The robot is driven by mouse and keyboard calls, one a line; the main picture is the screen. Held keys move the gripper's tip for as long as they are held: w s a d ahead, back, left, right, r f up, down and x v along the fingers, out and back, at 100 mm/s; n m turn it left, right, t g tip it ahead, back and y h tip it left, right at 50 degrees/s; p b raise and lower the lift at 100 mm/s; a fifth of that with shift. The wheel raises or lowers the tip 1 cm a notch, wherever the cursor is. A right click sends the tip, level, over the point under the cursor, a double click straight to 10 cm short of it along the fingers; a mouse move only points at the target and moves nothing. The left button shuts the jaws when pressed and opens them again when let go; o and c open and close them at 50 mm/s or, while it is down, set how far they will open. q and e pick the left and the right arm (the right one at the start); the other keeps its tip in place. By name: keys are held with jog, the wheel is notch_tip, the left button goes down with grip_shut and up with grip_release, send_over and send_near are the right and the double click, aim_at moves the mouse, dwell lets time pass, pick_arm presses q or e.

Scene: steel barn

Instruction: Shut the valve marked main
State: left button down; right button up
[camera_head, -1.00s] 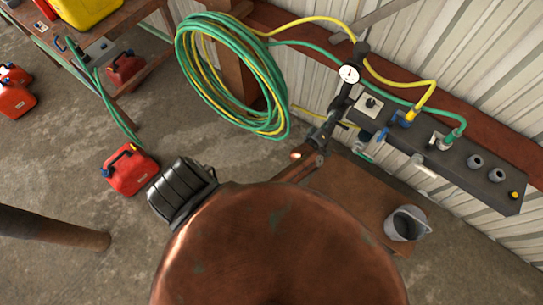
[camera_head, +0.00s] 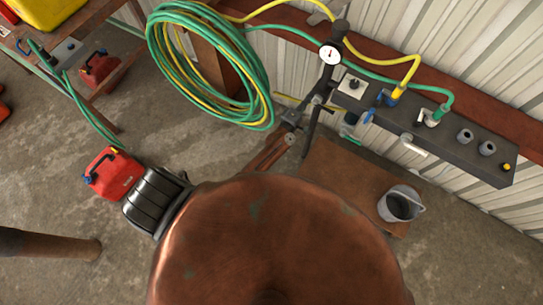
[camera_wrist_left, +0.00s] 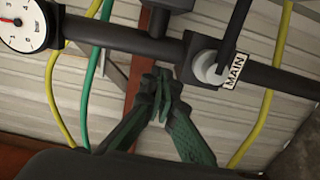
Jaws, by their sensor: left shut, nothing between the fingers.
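The valve marked MAIN shows in the left wrist view as a pale round hub (camera_wrist_left: 208,68) on a dark pipe. A white MAIN tag (camera_wrist_left: 234,71) sits just right of the hub. A dark lever (camera_wrist_left: 234,25) runs up from the hub, across the pipe's line. My left gripper (camera_wrist_left: 158,75) is shut and empty, its dark green fingers together left of the hub, near the pipe's lower edge; I cannot tell whether they touch it. In the head view my left gripper (camera_head: 312,104) is by the dark upright pipe under the gauge, and the valve is hard to make out.
A white pressure gauge (camera_head: 330,53) sits on the pipe. A grey wall manifold (camera_head: 450,140) carries blue taps and hose fittings. Coiled green and yellow hoses (camera_head: 265,100) hang beside it. A grey bucket (camera_head: 400,204) stands on a brown board (camera_head: 330,170). A red can (camera_head: 112,173) stands on the floor.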

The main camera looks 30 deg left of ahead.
pick_arm(q)
jog(key=s+a+b, duration=0.1)
jog(key=s+a, duration=0.4)
jog(key=s, duration=0.6)
jog(key=s+a+f+m+g+b, duration=0.1)
jog(key=s+f, duration=0.5)
jog(key=f, duration=0.8)
jog(key=s+a+f+m+g+b, duration=0.1)
jog(key=s+f+m+g+b, duration=0.2)
jog(key=f, duration=1.2)
jog(key=shift+s+a+f+m+g, duration=0.25)
jog(key=shift+s+m+g, duration=0.85)
jog(key=shift+s+m, duration=0.4)
